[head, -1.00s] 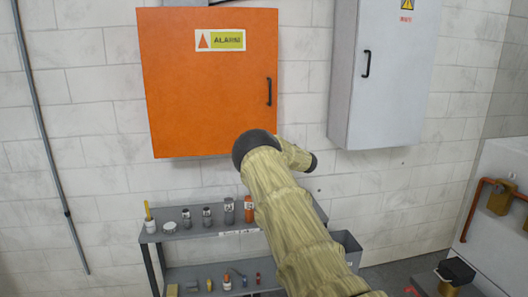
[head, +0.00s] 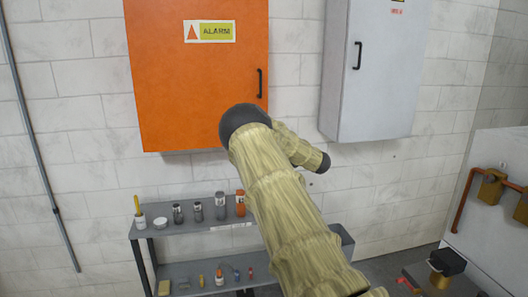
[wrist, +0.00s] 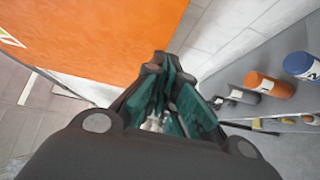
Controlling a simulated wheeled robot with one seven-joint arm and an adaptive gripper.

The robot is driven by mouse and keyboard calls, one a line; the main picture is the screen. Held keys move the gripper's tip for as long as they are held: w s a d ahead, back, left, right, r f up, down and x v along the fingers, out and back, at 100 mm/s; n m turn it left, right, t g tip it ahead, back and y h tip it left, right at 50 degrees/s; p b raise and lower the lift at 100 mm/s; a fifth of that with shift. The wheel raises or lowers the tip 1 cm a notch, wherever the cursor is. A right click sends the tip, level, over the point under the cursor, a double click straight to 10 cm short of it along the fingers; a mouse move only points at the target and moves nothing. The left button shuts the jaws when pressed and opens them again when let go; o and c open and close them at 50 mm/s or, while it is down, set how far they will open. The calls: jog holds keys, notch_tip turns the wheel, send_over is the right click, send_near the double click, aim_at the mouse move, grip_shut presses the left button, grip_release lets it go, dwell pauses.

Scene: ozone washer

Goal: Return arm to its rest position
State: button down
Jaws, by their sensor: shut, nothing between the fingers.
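My arm, in a tan ribbed cover, reaches up from the bottom of the head view in front of the shelf, its dark rounded joint overlapping the lower part of the orange alarm cabinet (head: 200,90). The gripper itself cannot be made out in the head view. In the wrist view my gripper (wrist: 160,75) is shut and empty, its dark and green fingers close together. The orange cabinet fills the upper left there, apart from a strip of wall.
A grey shelf (head: 180,238) with several bottles and small items stands below the cabinet. An orange bottle (wrist: 268,84) shows at right in the wrist view. A grey wall cabinet (head: 375,80) hangs at right. A white unit with an orange pipe (head: 462,205) stands far right.

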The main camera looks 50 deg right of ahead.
jog(key=shift+s+d+f, duration=0.1)
jog(key=shift+s+d, duration=0.15)
jog(key=shift+s, duration=0.35)
jog(key=shift+s+d, duration=0.25)
jog(key=shift+s, duration=0.35)
jog(key=shift+a, duration=0.1)
